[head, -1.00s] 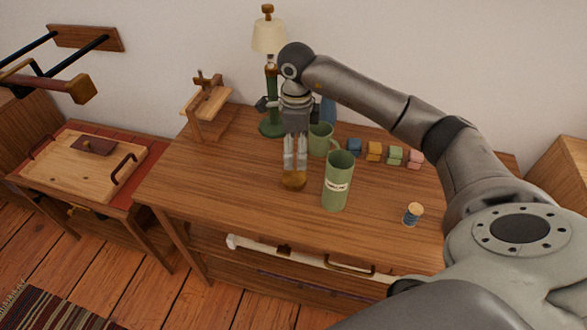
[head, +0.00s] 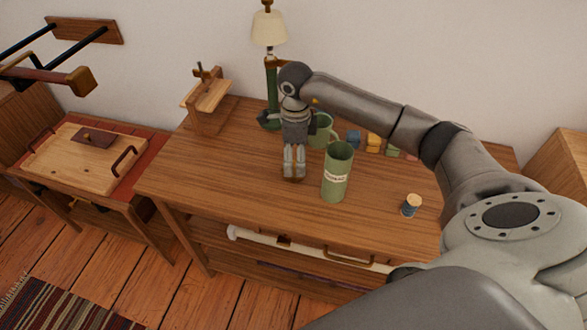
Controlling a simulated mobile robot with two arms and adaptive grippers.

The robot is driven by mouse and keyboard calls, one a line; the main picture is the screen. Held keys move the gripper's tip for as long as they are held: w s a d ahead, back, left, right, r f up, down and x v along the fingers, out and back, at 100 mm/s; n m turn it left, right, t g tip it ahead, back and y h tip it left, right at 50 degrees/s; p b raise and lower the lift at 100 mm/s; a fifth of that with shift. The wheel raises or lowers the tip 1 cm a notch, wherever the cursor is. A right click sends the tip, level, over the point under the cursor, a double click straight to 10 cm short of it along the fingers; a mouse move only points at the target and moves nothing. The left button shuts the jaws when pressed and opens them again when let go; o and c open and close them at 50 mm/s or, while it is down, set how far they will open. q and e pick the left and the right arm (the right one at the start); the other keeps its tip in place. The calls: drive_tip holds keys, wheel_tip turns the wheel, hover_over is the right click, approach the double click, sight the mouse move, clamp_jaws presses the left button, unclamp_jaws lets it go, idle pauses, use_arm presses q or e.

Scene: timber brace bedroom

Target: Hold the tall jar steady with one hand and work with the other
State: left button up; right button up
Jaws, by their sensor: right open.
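The tall green jar (head: 336,178) with a pale label stands upright and open-topped on the wooden table (head: 220,180). My right gripper (head: 294,174) points down just left of the jar, apart from it in the picture. Its fingers are open, with the tips low at a small round brown piece (head: 293,179), which they mostly hide. I cannot tell whether they touch it. My left gripper is not in view, and no hand is seen on the jar.
A green mug (head: 321,128) stands behind the jar, with several small coloured blocks (head: 373,143) to its right. A blue spool (head: 410,206) is at the right. A lamp (head: 271,85) and a wooden stand (head: 208,100) are at the back. The table's left part is clear.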

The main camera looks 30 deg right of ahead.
sight(294, 168)
drive_tip(key=f, duration=0.3)
drive_tip(key=f+p, duration=0.1)
drive_tip(key=f, duration=0.1)
drive_tip(key=shift+w+f, duration=0.1)
drive_tip(key=shift+w, duration=0.2)
drive_tip(key=c, duration=0.9)
